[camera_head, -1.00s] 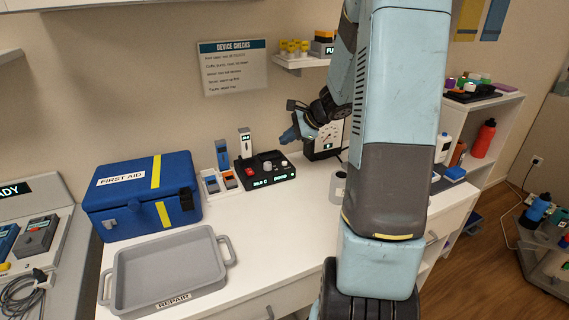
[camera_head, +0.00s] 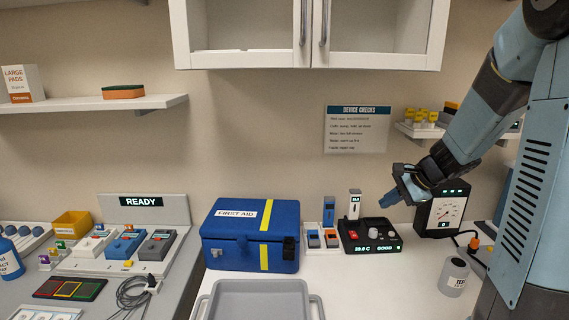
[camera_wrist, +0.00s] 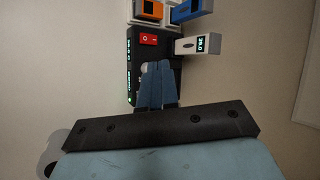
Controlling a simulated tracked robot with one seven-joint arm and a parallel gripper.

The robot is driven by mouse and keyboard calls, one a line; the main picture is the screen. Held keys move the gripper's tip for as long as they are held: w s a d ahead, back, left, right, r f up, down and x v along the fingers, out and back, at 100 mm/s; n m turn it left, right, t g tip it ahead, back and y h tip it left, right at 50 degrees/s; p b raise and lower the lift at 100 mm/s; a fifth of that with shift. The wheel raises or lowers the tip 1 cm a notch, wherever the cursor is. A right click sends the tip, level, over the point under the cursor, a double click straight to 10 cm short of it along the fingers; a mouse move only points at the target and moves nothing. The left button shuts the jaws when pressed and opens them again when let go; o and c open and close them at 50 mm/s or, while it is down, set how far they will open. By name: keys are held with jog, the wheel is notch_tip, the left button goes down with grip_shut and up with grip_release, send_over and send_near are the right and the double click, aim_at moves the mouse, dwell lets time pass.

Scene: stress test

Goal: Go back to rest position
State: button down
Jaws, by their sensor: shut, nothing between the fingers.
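My gripper (camera_head: 386,203) is at the right of the body view, in the air in front of the wall, at the end of my blue arm. Its blue fingers are together with nothing between them; they also show in the wrist view (camera_wrist: 156,84). Behind and below it a black test device (camera_head: 371,236) with a red switch and a lit "GOOD" readout stands on the white counter (camera_head: 345,285). In the wrist view the fingers overlap part of this device (camera_wrist: 135,60). Whether they touch it cannot be told.
A blue first aid box (camera_head: 240,250) and a grey tray (camera_head: 262,290) stand left of the device. A gauge unit (camera_head: 441,212) and a grey cup (camera_head: 453,277) are close to my arm at the right. Cabinets (camera_head: 372,35) hang above.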

jog(key=s+a+r+n+h, duration=0.2)
jog(key=s+r+n, duration=0.1)
jog(key=s, duration=0.5)
jog(key=s+a+r+n+h, duration=0.1)
jog(key=s+a+r+n, duration=0.1)
jog(key=s+r+n, duration=0.2)
jog(key=s+a+r+n+h, duration=0.1)
jog(key=s+r+n, duration=0.3)
jog(key=s, duration=0.9)
jog(key=n+h, duration=0.1)
jog(key=n, duration=0.2)
jog(key=shift+a+h, duration=0.3)
jog(key=shift+a, duration=0.1)
